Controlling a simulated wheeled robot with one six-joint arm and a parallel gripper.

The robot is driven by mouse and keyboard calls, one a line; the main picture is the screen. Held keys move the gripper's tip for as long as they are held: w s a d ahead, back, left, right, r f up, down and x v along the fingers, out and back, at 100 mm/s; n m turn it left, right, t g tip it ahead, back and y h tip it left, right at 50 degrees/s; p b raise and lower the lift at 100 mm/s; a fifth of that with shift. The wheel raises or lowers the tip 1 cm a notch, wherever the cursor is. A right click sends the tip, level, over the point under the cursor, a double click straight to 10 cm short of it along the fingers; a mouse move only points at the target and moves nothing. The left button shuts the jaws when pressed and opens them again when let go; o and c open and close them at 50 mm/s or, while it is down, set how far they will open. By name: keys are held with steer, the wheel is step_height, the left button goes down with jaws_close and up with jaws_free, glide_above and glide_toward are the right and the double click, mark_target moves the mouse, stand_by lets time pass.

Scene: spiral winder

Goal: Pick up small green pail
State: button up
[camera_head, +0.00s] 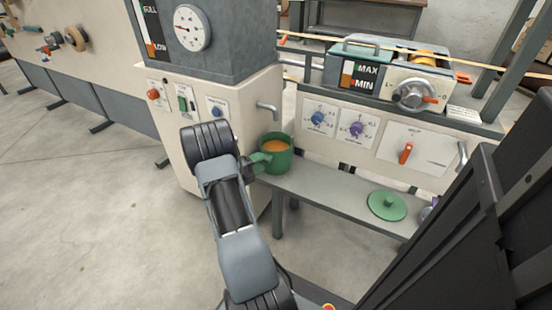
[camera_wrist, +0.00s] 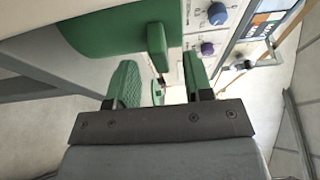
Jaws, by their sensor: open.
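The small green pail (camera_head: 279,161) stands upright on a grey shelf, below a metal spout, with orange contents inside. In the wrist view the pail (camera_wrist: 105,30) fills the upper left, and its green handle (camera_wrist: 157,48) sticks out. My gripper (camera_head: 258,163) is at the pail's left side in the head view. Its two green-padded fingers (camera_wrist: 160,75) are open, with the handle lying ahead and between them in the picture. I cannot tell whether either finger touches the handle. My wrist hides part of the pail's left side in the head view.
The grey shelf (camera_head: 325,190) extends right to a green lid (camera_head: 387,206). A spout (camera_head: 268,108) hangs near the pail's top. The beige cabinet (camera_head: 180,140) with buttons stands left behind my arm. A panel with knobs (camera_head: 355,128) rises behind the shelf.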

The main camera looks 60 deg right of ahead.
steer(key=shift+x, duration=0.95)
steer(key=shift+c, duration=0.4)
jaws_close()
steer(key=shift+r, duration=0.1)
stand_by(0.4)
